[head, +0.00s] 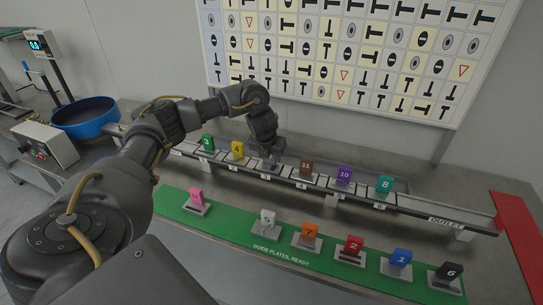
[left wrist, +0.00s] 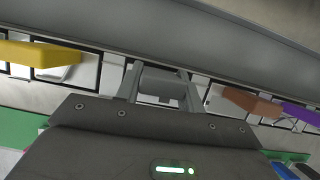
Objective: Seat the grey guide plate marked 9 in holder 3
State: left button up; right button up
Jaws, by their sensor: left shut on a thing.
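My left gripper (head: 268,162) is at the row of holders, in the gap between the yellow plate 4 (head: 237,149) and the brown plate 11 (head: 305,166). In the left wrist view its two fingers are shut on a grey guide plate (left wrist: 163,82). The plate's number is not visible. The holder rail (head: 325,187) runs under the gripper. The gripper hides most of the holder below it, and I cannot tell whether the plate is fully down in it. My right gripper is not in view.
Green plate 3 (head: 207,142), purple plate 10 (head: 344,174) and teal plate 8 (head: 384,185) also stand along the rail. In front, a green mat (head: 235,228) carries several coloured plates on stands. A patterned board (head: 340,55) hangs behind; a blue bowl (head: 86,120) sits left.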

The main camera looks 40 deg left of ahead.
pick_arm(q)
jog(key=shift+f, duration=0.15)
dwell(0.6)
jog(key=o, duration=1.6)
jog(key=shift+o, duration=0.2)
notch_tip(320, 180, up, 8)
jog(key=p, duration=0.7)
